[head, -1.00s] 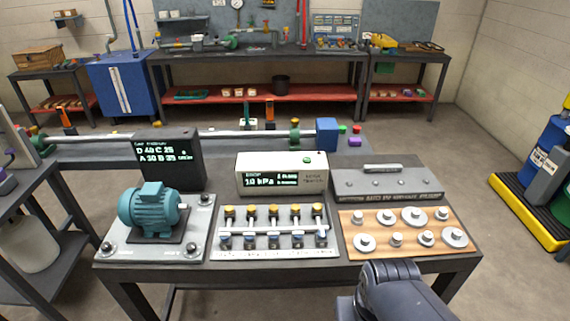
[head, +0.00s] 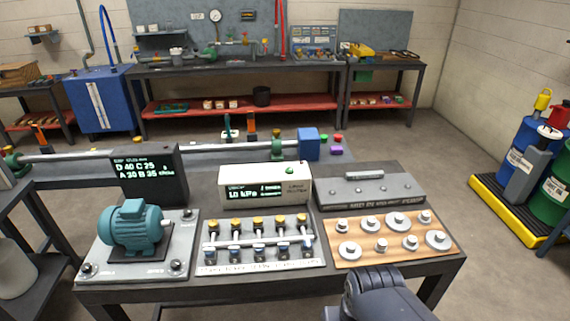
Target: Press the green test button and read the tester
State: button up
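The tester (head: 265,185) is a cream box with a dark display, standing at the back middle of the bench. Its display (head: 254,193) shows "10 kPa" in large green characters, with smaller lines too small to read. My arm shows at the bottom edge, right of the middle, in front of the bench. My gripper's fingers cannot be made out in the head view. The arm is well apart from the tester.
A teal motor (head: 137,226) on a grey plate and a black screen (head: 149,175) with letters and numbers stand left. A valve manifold (head: 262,241) lies before the tester. A wooden board (head: 390,240) with metal weights and a grey case (head: 368,190) are right.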

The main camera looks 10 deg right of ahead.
grip_shut()
dwell(1.3)
